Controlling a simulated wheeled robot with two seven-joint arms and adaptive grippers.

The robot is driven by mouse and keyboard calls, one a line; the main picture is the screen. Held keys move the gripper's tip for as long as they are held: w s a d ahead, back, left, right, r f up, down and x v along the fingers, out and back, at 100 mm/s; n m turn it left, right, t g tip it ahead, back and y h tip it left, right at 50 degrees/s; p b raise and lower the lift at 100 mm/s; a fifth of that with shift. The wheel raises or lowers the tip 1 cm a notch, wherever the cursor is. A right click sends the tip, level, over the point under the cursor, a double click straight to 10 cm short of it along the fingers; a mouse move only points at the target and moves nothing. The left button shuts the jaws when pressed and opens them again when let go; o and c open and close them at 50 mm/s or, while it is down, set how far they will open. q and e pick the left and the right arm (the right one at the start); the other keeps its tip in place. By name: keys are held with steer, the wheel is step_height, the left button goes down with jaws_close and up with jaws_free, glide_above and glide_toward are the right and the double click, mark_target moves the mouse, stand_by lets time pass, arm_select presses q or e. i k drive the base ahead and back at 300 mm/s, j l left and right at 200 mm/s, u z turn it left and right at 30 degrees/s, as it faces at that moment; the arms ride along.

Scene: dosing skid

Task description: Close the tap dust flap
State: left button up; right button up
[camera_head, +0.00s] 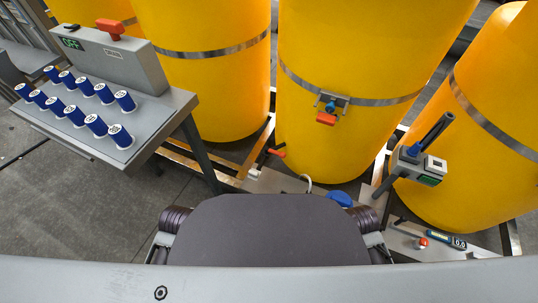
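A small tap fitting (331,105) with blue and grey metal parts is mounted on the band of the middle yellow tank (345,45). An orange-red plate (326,118), which looks like the dust flap, hangs at the lower front of this fitting. It is too small to tell clearly whether the flap covers the tap outlet. Neither of my grippers is in view. Only parts of my own body show at the bottom of the picture.
A grey bench (65,130) with rows of blue-sided cups stands at the left. A grey device with a green display (430,180) stands at the right, before another yellow tank (490,130). A red-handled valve (276,152) sits low between tanks. Open floor lies at the lower left.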

mark_target(254, 174)
steer(key=l, duration=0.4)
steer(key=k+l+u, duration=0.15)
steer(key=l, duration=0.3)
steer(key=k+l, duration=0.1)
steer(key=l, duration=0.3)
steer(key=u, duration=0.05)
